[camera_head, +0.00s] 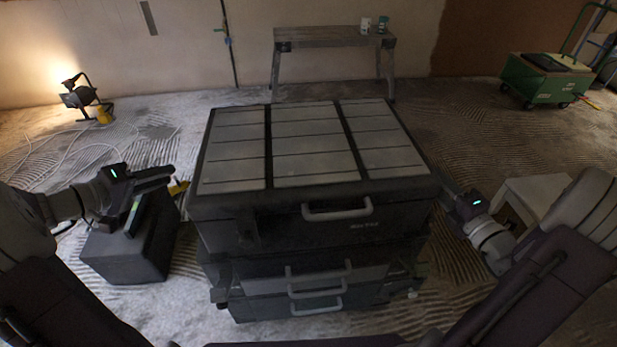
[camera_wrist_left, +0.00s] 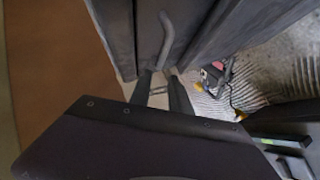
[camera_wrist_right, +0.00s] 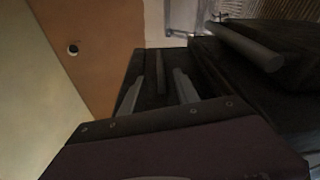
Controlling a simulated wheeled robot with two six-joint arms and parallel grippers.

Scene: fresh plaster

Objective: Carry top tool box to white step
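The top tool box (camera_head: 345,218), black with a grey slatted lid and a front handle, sits on a stack of dark tool boxes (camera_head: 320,285) in the middle of the head view. The white step (camera_head: 540,193) stands on the floor at right, partly hidden by my right arm. My left gripper (camera_head: 172,186) is open just left of the top box; its fingers (camera_wrist_left: 160,95) point toward a grey side handle (camera_wrist_left: 166,40). My right gripper (camera_head: 450,200) is close to the box's right side. In its wrist view the fingers (camera_wrist_right: 158,92) are apart, with a dark bar (camera_wrist_right: 161,70) between or beyond them.
A dark case (camera_head: 125,250) stands on the floor below my left gripper. A grey bench (camera_head: 335,37) with cups stands at the back wall. A lit work lamp (camera_head: 78,95) with cables is at left. A green cart (camera_head: 545,80) is at back right. Floor beyond the stack is clear.

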